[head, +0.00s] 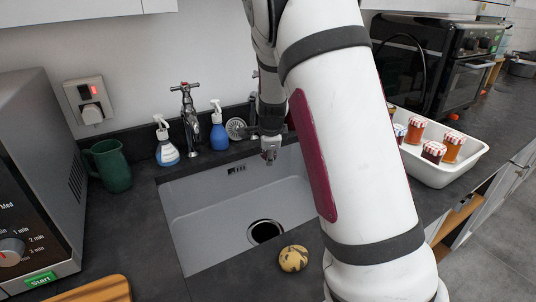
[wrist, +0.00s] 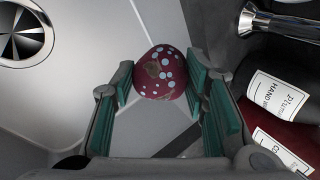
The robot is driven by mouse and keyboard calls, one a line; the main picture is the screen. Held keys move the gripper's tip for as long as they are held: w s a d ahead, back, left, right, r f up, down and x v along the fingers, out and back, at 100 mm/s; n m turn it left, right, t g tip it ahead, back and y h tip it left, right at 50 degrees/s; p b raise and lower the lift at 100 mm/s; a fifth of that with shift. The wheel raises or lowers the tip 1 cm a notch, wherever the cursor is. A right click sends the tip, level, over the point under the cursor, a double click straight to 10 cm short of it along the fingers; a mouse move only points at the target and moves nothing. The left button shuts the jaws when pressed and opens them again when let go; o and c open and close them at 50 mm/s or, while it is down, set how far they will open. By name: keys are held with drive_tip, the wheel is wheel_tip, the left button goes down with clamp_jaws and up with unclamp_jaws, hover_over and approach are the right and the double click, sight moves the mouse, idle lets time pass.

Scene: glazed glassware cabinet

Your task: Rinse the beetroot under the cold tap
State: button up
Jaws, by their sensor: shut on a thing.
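The beetroot (wrist: 160,74) is dark red with pale blue spots and a brownish patch. In the wrist view it sits between the green pads of my gripper (wrist: 160,88), which is shut on it. In the head view my gripper (head: 270,152) is over the back of the sink (head: 215,215), and I cannot make out the beetroot there. A chrome tap (head: 187,115) with a cross handle stands behind the sink at left. Another tap (head: 253,110) is mostly hidden behind my arm. A chrome spout (wrist: 285,24) shows at upper right in the wrist view. I see no running water.
Two blue pump bottles (head: 166,146) (head: 218,130) stand near the left tap. A green jug (head: 110,166) and microwave (head: 35,180) are at left. A mottled yellow, potato-like object (head: 293,258) lies at the sink's front. A white tray (head: 440,175) holds several jars at right.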

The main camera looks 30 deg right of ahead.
drive_tip(key=shift+s+d, duration=0.2)
drive_tip(key=shift+d, duration=0.2)
drive_tip(key=shift+a, duration=0.1)
drive_tip(key=shift+w+a, duration=0.25)
drive_tip(key=shift+a, duration=0.15)
drive_tip(key=shift+d, duration=0.15)
drive_tip(key=shift+s+d, duration=0.25)
drive_tip(key=shift+d, duration=0.1)
drive_tip(key=shift+w+a, duration=0.1)
drive_tip(key=shift+a, duration=0.1)
idle(0.5)
drive_tip(key=shift+w+a+p, duration=0.15)
drive_tip(key=shift+a+p, duration=0.15)
drive_tip(key=shift+p, duration=0.15)
